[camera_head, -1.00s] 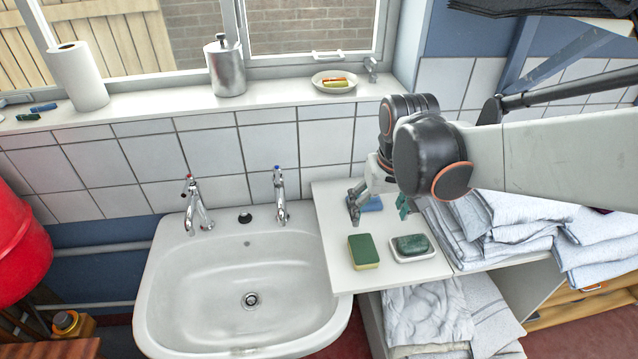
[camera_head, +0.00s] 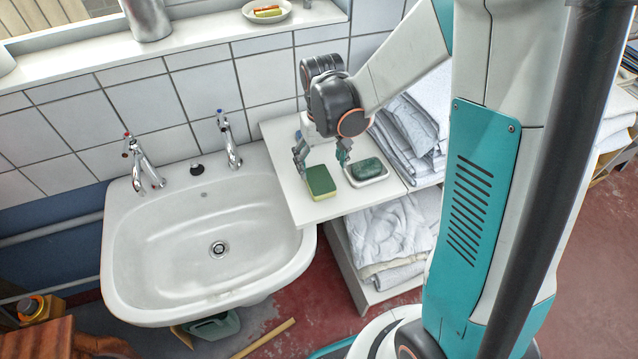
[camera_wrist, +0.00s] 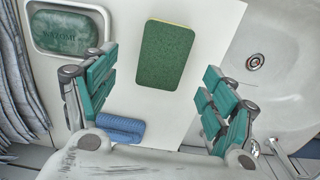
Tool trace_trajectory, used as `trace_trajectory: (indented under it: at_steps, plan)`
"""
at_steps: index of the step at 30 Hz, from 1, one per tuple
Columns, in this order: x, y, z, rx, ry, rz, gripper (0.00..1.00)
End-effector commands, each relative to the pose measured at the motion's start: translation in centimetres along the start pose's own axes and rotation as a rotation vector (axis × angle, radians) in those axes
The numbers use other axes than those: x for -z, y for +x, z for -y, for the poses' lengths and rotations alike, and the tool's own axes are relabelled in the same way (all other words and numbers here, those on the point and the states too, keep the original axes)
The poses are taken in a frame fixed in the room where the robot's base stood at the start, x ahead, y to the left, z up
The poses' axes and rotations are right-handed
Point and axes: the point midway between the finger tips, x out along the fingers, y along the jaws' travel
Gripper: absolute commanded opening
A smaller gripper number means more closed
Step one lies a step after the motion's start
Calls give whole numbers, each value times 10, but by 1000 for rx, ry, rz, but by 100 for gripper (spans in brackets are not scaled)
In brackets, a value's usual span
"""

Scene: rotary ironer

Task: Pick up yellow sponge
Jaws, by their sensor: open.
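The sponge (camera_head: 320,182), green on top with a yellow lower layer, lies flat on the white shelf beside the basin. In the wrist view, its green face (camera_wrist: 165,54) shows, with a thin yellow edge. My gripper (camera_head: 322,160) is open and empty above the shelf, just behind the sponge in the head view. In the wrist view, my gripper (camera_wrist: 160,92) has its teal-padded fingers spread wide, one on each side of the sponge's line. The sponge lies beyond the fingertips and does not appear touched.
A green soap bar (camera_head: 367,169) sits in a white dish (camera_head: 376,180) right of the sponge. A blue ribbed item (camera_wrist: 120,128) lies on the shelf nearer my gripper. The white basin (camera_head: 130,250) with two taps is at left. Folded grey towels (camera_head: 412,130) are stacked at right.

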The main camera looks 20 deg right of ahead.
Motion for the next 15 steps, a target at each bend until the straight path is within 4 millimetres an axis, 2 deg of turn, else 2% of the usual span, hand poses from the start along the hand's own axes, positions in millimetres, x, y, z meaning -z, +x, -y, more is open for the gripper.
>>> trace_trajectory:
  at_steps: [8, 15]
  plan:
    - [1, 16, 1, 0, 0, 0, 78]
    - [3, 51, 5, 0, 0, 0, 78]
